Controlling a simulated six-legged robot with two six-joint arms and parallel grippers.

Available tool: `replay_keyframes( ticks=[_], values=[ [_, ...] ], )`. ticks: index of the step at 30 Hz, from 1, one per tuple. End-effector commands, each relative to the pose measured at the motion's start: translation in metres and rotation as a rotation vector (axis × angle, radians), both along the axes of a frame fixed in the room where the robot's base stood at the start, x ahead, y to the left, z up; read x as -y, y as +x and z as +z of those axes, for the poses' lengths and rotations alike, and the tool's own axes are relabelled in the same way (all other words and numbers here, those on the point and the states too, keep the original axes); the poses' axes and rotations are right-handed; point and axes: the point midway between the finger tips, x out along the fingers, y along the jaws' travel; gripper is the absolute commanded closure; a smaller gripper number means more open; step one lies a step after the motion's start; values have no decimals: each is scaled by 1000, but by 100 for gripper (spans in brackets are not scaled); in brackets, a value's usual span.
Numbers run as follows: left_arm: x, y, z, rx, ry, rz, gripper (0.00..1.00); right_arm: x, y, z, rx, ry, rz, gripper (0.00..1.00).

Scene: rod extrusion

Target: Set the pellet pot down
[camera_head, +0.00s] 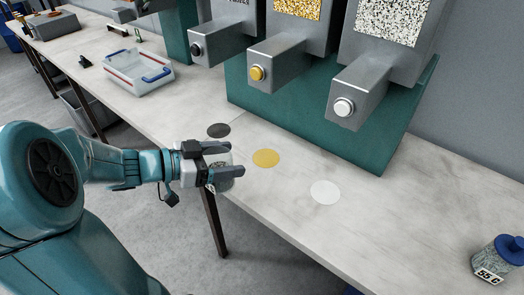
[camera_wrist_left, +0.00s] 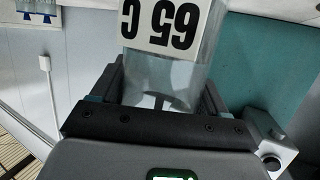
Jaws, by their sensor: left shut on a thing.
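My left gripper (camera_head: 222,161) is shut on a clear pellet pot (camera_wrist_left: 168,75) and holds it at the front edge of the bench, near the dark round spot. In the left wrist view the pot stands between the fingers, and its white label reads "65 C" upside down. In the head view the fingers hide most of the pot, and I cannot tell whether it touches the bench. A dark spot (camera_head: 218,130), a yellow spot (camera_head: 266,158) and a white spot (camera_head: 325,192) mark the bench top (camera_head: 290,222). My right gripper is not in view.
Three grey dispensers with a black knob (camera_head: 196,50), a yellow knob (camera_head: 257,72) and a white knob (camera_head: 343,106) overhang the bench. Another pot with a blue lid (camera_head: 508,247), labelled "55 C", stands at far right.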

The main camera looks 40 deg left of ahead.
Motion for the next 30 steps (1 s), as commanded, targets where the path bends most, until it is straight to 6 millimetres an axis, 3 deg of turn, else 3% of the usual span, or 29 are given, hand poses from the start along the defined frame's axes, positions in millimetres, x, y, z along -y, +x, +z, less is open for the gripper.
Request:
replay_keyframes(
  ticks=[5, 8, 24, 29, 30],
  values=[
    [-12, -9, -4, 1, 2, 51, 78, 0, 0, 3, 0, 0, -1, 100],
    [-15, 6, -5, 4, 1, 52, 78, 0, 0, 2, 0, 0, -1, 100],
    [-34, 157, -5, 3, 0, 56, 78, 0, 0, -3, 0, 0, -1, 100],
    [-38, 188, -4, 3, 0, 58, 78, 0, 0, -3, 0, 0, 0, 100],
    [-39, 185, -17, -1, -1, 61, 78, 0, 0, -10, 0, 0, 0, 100]
  ],
)
